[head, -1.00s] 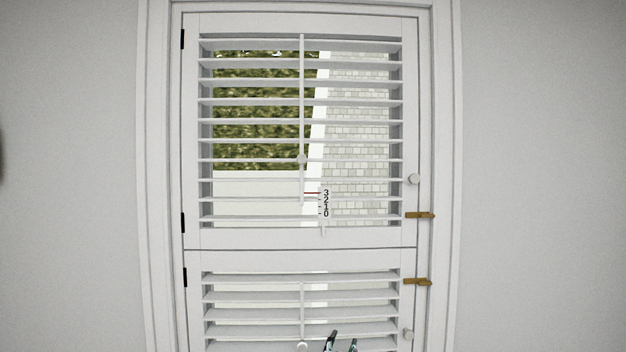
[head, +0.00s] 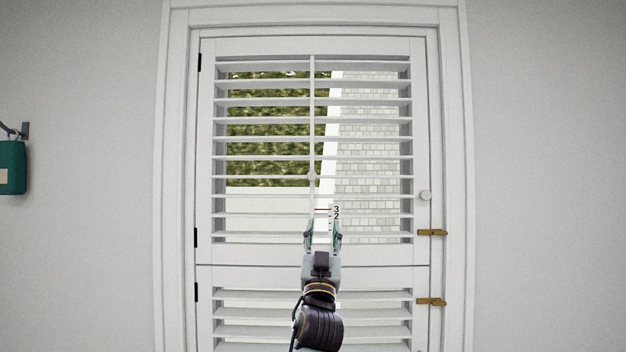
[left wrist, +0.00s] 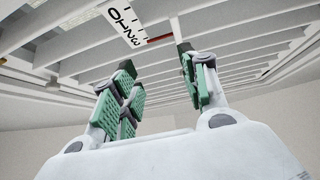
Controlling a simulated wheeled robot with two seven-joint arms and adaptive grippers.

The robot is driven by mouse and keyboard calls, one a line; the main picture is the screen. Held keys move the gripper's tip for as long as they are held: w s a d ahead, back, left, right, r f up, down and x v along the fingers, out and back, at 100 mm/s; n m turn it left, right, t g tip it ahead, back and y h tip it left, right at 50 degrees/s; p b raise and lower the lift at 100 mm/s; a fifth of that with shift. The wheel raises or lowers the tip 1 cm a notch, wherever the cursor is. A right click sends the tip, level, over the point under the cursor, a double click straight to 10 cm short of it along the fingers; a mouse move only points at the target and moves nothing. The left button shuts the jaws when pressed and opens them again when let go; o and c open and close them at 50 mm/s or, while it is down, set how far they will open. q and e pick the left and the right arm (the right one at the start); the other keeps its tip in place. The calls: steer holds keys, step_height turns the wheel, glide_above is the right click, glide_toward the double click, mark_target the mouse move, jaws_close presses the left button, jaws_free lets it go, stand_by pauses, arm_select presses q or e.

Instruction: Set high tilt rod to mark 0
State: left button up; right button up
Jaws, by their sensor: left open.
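The pointer line (head: 321,209) is level with mark 3. My left gripper (head: 322,230) is open, its fingers pointing up just below the pointer, below the knob. In the left wrist view the scale (left wrist: 124,22) shows 0 to 3 and the red pointer (left wrist: 160,38) is near 3, beyond the fingertips.
The upper slats (head: 260,129) are tilted open, with a hedge and brick wall visible behind. A lower louvre panel (head: 370,310) is below. A green object (head: 12,168) hangs on the left wall.

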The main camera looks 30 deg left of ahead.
mark_target(312, 177)
arm_select(q)
steer(key=s+r+n+y, duration=0.2)
steer(key=s+r, duration=0.2)
steer(key=r, duration=0.1)
steer(key=shift+s+a+y, duration=0.15)
steer(key=shift+a+y, duration=0.15)
steer(key=shift+a, duration=0.05)
steer(key=p+x, duration=0.4)
steer(key=x, duration=0.7)
steer(key=shift+r, duration=0.1)
steer(key=shift+w+p+x, duration=0.2)
steer(key=shift+p+x, duration=0.4)
steer(key=shift+x, duration=0.7)
jaws_close()
